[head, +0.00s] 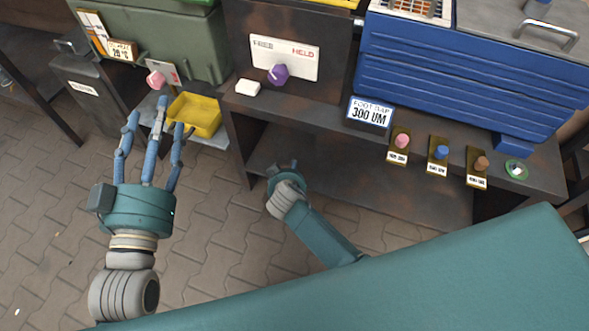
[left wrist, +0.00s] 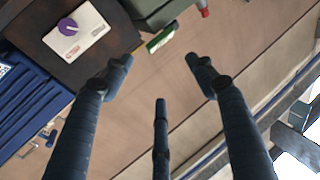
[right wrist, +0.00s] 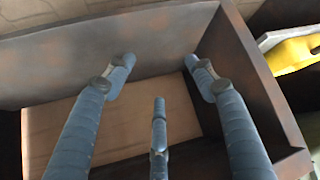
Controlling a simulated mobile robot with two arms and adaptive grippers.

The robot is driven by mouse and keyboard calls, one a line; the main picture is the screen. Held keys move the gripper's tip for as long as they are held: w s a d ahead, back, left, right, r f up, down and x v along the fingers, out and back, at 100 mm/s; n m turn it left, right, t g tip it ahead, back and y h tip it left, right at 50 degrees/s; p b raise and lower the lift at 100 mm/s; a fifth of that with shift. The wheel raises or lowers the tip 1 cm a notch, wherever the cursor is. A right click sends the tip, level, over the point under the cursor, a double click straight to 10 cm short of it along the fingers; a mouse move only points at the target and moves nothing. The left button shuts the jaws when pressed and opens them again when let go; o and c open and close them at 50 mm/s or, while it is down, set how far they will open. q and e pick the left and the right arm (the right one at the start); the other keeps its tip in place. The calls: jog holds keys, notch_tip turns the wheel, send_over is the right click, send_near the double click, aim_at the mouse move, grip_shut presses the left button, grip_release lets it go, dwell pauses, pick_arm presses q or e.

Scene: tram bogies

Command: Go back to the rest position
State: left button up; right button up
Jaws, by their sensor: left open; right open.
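My left gripper (head: 152,122) is open and empty in the head view, its blue fingers spread in front of the yellow tray. In the left wrist view its fingers (left wrist: 165,80) are apart with nothing between them. My right gripper (head: 283,168) is small and partly hidden in the head view, at the open shelf under the dark bench. In the right wrist view its fingers (right wrist: 160,85) are spread and empty, facing the inside of the brown shelf (right wrist: 150,40).
The dark bench (head: 300,103) carries a FREE/HELD panel (head: 300,60) with a purple knob (head: 278,74), a white block (head: 248,87) and a blue box (head: 450,75). Pink, blue and brown knobs sit along its front edge. A yellow tray (head: 205,125) stands left. Paved floor (head: 50,220) is clear.

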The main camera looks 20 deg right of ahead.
jog(key=shift+s+d+f, duration=0.2)
jog(key=shift+s+f, duration=0.05)
dwell(0.4)
